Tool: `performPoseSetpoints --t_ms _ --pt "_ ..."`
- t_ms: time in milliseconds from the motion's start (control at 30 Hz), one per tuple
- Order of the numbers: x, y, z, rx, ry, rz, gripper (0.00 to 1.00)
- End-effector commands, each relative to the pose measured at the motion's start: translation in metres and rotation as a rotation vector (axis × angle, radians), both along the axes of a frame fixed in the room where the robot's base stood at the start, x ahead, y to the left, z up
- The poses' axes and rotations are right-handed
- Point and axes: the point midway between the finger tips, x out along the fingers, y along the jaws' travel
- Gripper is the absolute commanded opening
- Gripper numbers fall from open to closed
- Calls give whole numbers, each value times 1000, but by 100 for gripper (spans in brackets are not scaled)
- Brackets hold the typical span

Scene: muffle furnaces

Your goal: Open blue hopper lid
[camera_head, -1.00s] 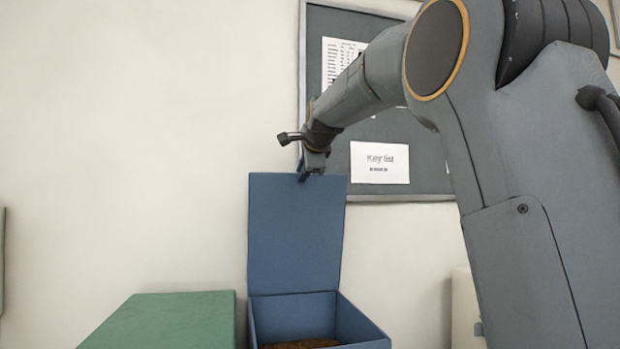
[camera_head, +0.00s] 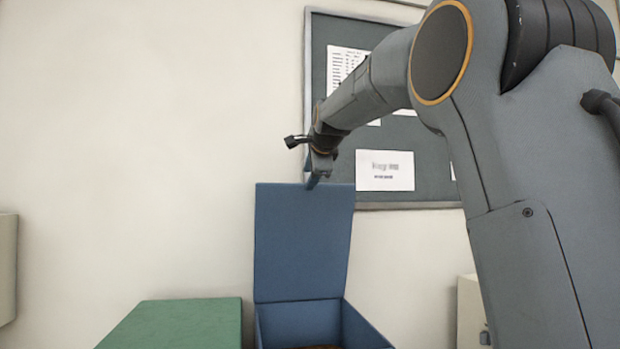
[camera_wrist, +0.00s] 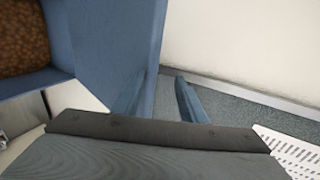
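The blue hopper (camera_head: 300,325) stands low in the middle of the head view, with its blue lid (camera_head: 302,242) raised upright at the back. Brown granular material shows inside, more clearly in the wrist view (camera_wrist: 22,38). My gripper (camera_head: 316,178) is at the top edge of the lid. In the wrist view my gripper's two fingers (camera_wrist: 165,88) are apart, with floor visible between them. The lid (camera_wrist: 118,40) lies beside the left finger there. I cannot tell whether that finger touches it.
A green box (camera_head: 175,325) stands left of the hopper. A pale wall and a grey notice board (camera_head: 430,150) are behind. A pale cabinet (camera_head: 468,312) is at right and another pale unit (camera_head: 7,268) at the left edge. The wall area above the green box is clear.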

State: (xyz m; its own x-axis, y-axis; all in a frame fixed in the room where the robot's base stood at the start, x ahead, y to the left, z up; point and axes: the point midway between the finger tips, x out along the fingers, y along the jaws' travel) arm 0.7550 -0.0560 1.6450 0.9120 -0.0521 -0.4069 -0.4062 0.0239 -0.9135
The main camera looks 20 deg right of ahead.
Motion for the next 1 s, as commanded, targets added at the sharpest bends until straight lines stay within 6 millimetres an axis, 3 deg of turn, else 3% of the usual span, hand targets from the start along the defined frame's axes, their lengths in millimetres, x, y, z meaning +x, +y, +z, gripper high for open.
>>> performPoseSetpoints --t_ms 1000 --pt "-18 1 60 0 -2 0 38"
